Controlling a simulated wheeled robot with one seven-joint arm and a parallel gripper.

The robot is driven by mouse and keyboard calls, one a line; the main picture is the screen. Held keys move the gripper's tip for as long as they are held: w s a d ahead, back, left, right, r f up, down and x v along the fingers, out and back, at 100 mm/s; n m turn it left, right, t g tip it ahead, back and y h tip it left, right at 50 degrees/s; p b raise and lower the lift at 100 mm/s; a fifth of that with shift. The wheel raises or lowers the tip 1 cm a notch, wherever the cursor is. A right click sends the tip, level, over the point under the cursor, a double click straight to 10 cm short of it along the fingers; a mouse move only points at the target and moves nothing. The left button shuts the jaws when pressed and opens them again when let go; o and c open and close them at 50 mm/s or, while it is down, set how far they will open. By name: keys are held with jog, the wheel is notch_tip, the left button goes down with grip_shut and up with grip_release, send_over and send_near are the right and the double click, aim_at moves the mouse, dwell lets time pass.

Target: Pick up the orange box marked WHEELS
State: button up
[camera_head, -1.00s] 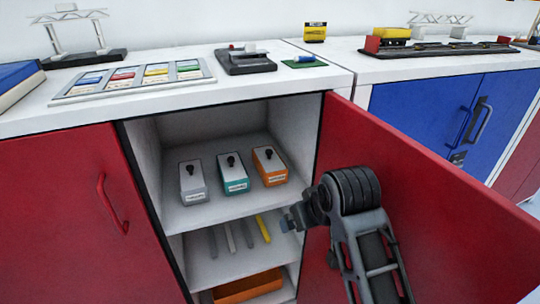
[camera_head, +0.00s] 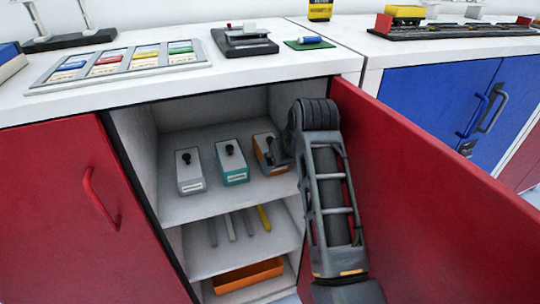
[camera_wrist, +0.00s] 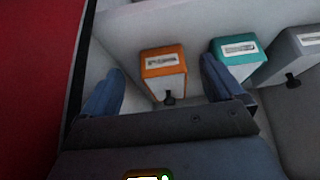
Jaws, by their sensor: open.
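The orange box (camera_head: 262,150) stands on the upper shelf of the open cabinet, at the right of a row of three boxes. My arm partly covers it in the head view. In the wrist view the orange box (camera_wrist: 163,62) shows an orange face with a white label too blurred to read, a pale top and a dark knob. My gripper (camera_wrist: 160,85) is open, with one finger left of the orange box and the other to its right, by the teal box. No contact shows; the knob lies between the fingers, nearer the palm.
A teal box (camera_head: 231,162) and a grey box (camera_head: 189,171) stand left of the orange one. The open red door (camera_head: 430,190) is close to my arm on the right.

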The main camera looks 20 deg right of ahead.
aim_at(271, 138)
jog(key=w, duration=0.8)
jog(key=shift+w+b, duration=0.2)
jog(key=shift+b, duration=0.1)
jog(key=shift+w, duration=1.15)
jog(key=shift+b+x, duration=0.35)
jog(key=shift+x, duration=1.1)
jog(key=shift+s, duration=0.15)
jog(key=c, duration=1.2)
